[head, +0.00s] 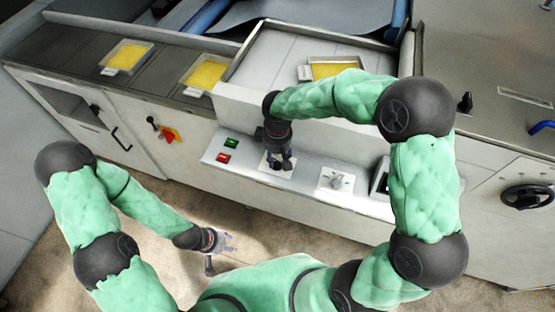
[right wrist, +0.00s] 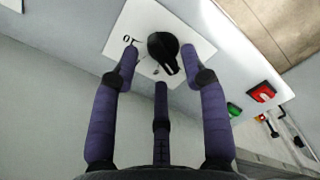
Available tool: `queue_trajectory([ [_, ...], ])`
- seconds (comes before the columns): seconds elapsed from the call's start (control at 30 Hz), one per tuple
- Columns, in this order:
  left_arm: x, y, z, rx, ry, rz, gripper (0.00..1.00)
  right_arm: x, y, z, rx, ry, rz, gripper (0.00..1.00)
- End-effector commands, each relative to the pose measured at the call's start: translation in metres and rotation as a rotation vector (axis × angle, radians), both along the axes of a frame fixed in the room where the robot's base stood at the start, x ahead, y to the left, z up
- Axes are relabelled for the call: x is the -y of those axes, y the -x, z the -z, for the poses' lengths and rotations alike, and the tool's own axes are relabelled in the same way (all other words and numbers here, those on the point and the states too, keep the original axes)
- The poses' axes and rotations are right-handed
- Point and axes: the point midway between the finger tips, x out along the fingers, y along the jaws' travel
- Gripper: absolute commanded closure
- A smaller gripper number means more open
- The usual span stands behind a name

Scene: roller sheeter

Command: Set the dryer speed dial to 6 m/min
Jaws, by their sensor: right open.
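A black dial knob (right wrist: 163,48) sits on a white plate (right wrist: 202,48) in the right wrist view. A printed 10, seen upside down, shows at the plate's left; other marks are mostly hidden. The knob's narrow end points down and slightly right in that view. My right gripper (right wrist: 159,58) is open, its purple fingers spread around the knob; contact cannot be told. In the head view, the right gripper (head: 280,161) is above the left plate (head: 264,163) on the sloped panel and hides its knob. My left gripper (head: 228,245) is low, away from the panel; its fingers are indistinct.
A second dial (head: 337,182) is right of the right gripper. A green button (head: 231,142) and red button (head: 222,158) are to its left. A red-and-yellow switch (head: 169,134) is further left. Trays of yellow material (head: 126,57) lie on top. The floor around the left gripper is clear.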

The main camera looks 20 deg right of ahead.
Motion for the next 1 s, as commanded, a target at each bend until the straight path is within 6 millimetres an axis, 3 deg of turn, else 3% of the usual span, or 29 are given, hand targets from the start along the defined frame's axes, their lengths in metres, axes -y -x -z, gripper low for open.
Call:
queue_trajectory([
  [0.13,0.0000,-0.0001,0.0035,0.000,0.000,0.000,0.60,0.0001,0.0000,0.0127,0.000,0.000,0.000,0.55],
  [0.47,0.0000,-0.0001,0.0037,0.000,0.000,0.000,0.60,0.0001,-0.0003,0.0157,0.001,-0.001,0.000,0.55],
  [0.5,0.0000,-0.0002,0.0037,0.000,0.000,0.000,0.60,0.0001,-0.0003,0.0157,0.001,-0.001,0.000,0.58],
  [0.67,-0.0001,-0.0001,0.0037,0.000,0.000,0.000,0.60,0.0001,-0.0002,0.0158,0.001,-0.001,0.000,1.00],
  [1.0,0.0000,-0.0001,0.0045,0.000,0.000,0.000,0.60,0.0002,0.0000,0.0159,0.001,-0.001,0.021,1.00],
])
